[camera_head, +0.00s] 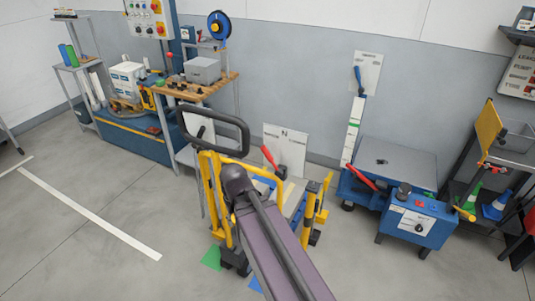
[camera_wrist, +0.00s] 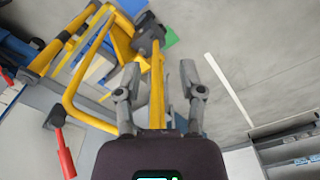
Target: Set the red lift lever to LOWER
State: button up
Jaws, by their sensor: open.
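The red lift lever (camera_head: 268,157) stands on the yellow pallet truck (camera_head: 213,190), tilted up to the left, in front of a white panel (camera_head: 290,145) marked N. A red-handled lever (camera_wrist: 66,155) shows at the lower left of the wrist view, well to the left of my gripper (camera_wrist: 160,72). My gripper is open. A yellow bar of the truck (camera_wrist: 157,95) shows between its fingers; I cannot tell how far beyond them it lies. In the head view my arm reaches over the truck and hides its middle, and the fingers are not clear. The lever's base is partly hidden.
The truck's dark loop handle (camera_head: 213,112) rises left of the lever. A blue lift table (camera_head: 415,222) with another red lever (camera_head: 361,177) stands to the right. A workbench (camera_head: 205,88) stands behind left. The floor at front left is clear.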

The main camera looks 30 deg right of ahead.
jog(key=w+d+r+n+t+p, duration=0.25)
jog(key=w+d+r+p, duration=0.4)
jog(key=w+d, duration=0.35)
jog(key=n+t+y+p, duration=0.1)
jog(key=n+t+p, duration=0.15)
jog(key=p, duration=0.25)
send_near(268, 152)
notch_tip(268, 152, up, 3)
jog(key=shift+s+d+f+n+g, duration=0.1)
jog(key=shift+s+f+n+g, duration=0.1)
jog(key=shift+n+g, duration=0.15)
jog(key=shift+w+f, duration=0.1)
jog(key=shift+f, duration=0.1)
jog(key=b+x, duration=1.2)
jog(key=x, duration=0.1)
jog(key=shift+f, duration=0.2)
grip_shut()
